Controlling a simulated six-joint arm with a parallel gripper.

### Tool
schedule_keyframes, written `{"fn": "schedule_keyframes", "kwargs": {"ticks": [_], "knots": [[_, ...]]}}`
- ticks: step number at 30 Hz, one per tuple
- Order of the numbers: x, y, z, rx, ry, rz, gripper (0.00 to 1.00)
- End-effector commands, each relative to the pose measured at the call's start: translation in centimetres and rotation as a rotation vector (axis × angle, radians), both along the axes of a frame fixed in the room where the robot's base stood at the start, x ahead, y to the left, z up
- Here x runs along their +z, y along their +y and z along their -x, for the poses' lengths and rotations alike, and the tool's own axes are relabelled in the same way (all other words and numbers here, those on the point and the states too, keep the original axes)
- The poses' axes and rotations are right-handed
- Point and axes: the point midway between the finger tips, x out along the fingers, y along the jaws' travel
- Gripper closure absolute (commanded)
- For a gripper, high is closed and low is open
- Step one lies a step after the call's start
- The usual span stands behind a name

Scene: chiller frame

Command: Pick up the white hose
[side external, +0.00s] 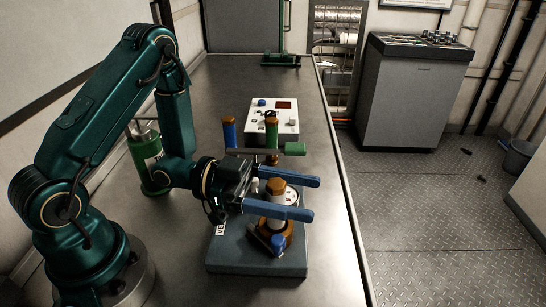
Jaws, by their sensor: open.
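The white hose (277,202) appears to be the short upright white cylinder with a brown hexagonal cap, above a brown round fitting (266,233) on the grey base block (232,252). My gripper (315,198) is open, with its two blue fingers level and pointing right. In this view the hose's cap and upper body show between the fingers, with one finger on the far side and one on the near side. The near finger crosses in front of the hose and hides part of it. I cannot tell whether either finger touches it.
Behind stand a blue post (229,132) and a green post (271,136) with brown caps, and a bar with a green handle (294,149). A white control box (286,118) is farther back. A green canister (147,160) stands left. The bench's right edge is close.

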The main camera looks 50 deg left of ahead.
Motion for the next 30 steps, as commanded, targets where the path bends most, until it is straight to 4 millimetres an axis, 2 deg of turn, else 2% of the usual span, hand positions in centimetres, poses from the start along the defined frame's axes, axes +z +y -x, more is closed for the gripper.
{"fn": "schedule_keyframes", "kwargs": {"ticks": [7, 11, 12, 13, 30], "knots": [[0.02, -0.06, -0.04, 0.000, 0.000, 0.000, 0.26], [0.02, -0.05, -0.03, 0.000, 0.000, 0.000, 0.75], [0.01, -0.05, -0.03, 0.000, 0.000, 0.000, 0.91], [0.01, -0.04, -0.03, 0.000, 0.000, 0.000, 1.00], [0.00, -0.06, 0.00, -0.001, 0.001, 0.001, 1.00]]}}
